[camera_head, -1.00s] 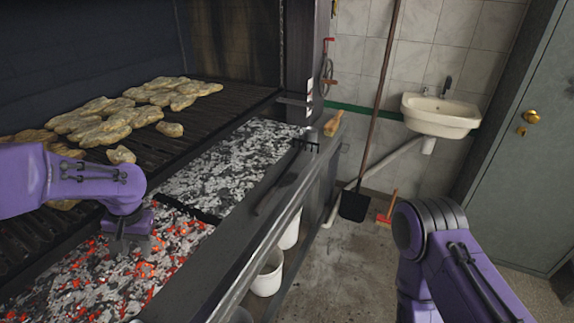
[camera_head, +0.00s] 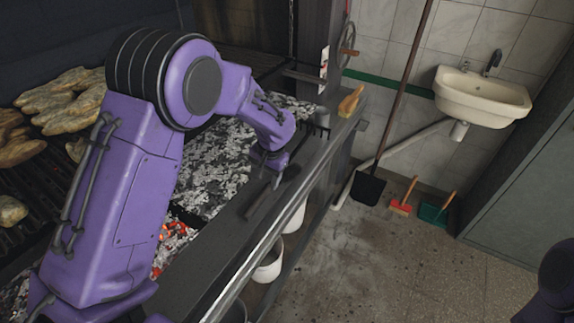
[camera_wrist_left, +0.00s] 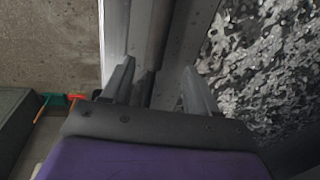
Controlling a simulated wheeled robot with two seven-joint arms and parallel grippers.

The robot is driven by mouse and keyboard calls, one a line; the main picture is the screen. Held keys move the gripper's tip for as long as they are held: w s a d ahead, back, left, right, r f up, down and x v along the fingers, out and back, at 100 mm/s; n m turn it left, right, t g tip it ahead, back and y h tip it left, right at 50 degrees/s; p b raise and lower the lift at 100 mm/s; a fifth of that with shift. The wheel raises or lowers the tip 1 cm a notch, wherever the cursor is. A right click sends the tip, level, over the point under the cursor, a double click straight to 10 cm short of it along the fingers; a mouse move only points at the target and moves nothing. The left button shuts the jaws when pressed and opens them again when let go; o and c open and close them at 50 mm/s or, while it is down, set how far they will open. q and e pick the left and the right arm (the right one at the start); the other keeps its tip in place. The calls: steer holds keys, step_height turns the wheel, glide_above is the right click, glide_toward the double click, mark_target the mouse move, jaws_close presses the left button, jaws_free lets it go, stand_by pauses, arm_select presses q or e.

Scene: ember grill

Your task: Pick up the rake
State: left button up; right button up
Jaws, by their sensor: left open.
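The rake, a dark tool with short tines (camera_head: 318,131), lies on the dark ledge along the front of the grill, its handle running toward the lower left. My left gripper (camera_head: 270,176) is open and points down over the handle. In the left wrist view the two fingers (camera_wrist_left: 158,80) stand apart with a dark bar (camera_wrist_left: 149,30), seemingly the rake's handle, between them. I cannot tell whether the fingers touch it. My right gripper is out of view; only part of my right arm shows at the lower right.
Grey ash and red embers (camera_head: 172,236) lie behind the ledge (camera_head: 217,258). Pieces of meat (camera_head: 62,100) sit on the grate at left. A wooden-handled brush (camera_head: 350,101) lies at the ledge's far end. White buckets (camera_head: 268,266) stand below.

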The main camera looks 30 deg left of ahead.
mark_target(265, 189)
arm_select(q)
step_height(265, 189, down, 5)
steer(key=shift+w+f+p, duration=0.1)
steer(key=shift+w+p, duration=0.05)
steer(key=shift+p, duration=0.85)
steer(key=shift+a+f, duration=0.25)
steer(key=shift+f, duration=0.25)
jaws_close()
steer(key=shift+r, duration=0.1)
